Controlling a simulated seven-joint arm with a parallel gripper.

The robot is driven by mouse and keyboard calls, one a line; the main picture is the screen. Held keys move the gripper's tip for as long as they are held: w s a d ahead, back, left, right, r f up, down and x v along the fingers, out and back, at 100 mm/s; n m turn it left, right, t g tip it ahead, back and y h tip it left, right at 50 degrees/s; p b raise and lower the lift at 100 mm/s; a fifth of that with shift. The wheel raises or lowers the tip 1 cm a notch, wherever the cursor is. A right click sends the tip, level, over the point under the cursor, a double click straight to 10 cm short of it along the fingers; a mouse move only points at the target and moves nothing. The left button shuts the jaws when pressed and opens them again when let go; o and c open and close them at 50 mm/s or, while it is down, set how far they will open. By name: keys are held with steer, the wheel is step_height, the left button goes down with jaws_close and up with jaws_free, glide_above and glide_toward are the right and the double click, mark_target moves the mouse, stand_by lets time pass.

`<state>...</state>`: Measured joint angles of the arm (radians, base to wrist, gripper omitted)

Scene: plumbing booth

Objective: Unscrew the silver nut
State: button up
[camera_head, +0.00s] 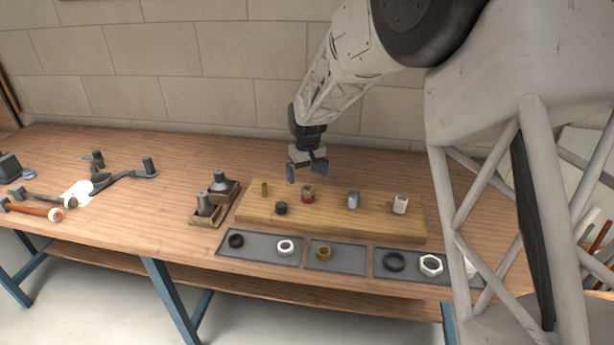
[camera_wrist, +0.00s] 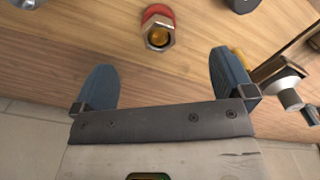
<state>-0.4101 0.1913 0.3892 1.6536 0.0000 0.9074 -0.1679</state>
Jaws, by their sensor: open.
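A silver hex nut (camera_wrist: 158,33) sits on a fitting with a red base and a brass-coloured centre, seen from above in the wrist view. In the head view this red fitting (camera_head: 308,195) stands upright near the middle of the wooden board (camera_head: 335,222). My gripper (camera_head: 306,171) is open and empty above the board's back edge, behind and above the red fitting. In the wrist view the nut lies beyond the gap between my two blue fingertips (camera_wrist: 160,68), roughly centred and not touched.
On the board stand a brass post (camera_head: 264,189), a black fitting (camera_head: 281,208), a blue-grey fitting (camera_head: 353,200) and a white one (camera_head: 400,205). Grey trays (camera_head: 305,262) with loose rings and nuts lie in front. A wooden holder (camera_head: 228,207) with grey cones stands left.

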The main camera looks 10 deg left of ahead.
mark_target(308, 189)
steer(key=shift+c, duration=0.5)
steer(key=c, duration=0.4)
steer(key=shift+n, duration=0.3)
steer(key=shift+c, duration=0.5)
steer(key=n, duration=0.1)
steer(key=r+n, duration=0.1)
steer(key=n, duration=0.3)
steer(key=shift+s+d+r, duration=0.1)
steer(key=shift+s+r, duration=0.05)
steer(key=shift+r, duration=0.1)
steer(key=n, duration=0.3)
steer(key=r+n, duration=0.1)
steer(key=n, duration=0.2)
steer(key=shift+s+r, duration=0.1)
steer(key=shift+r, duration=0.05)
steer(key=shift+f, duration=3.9)
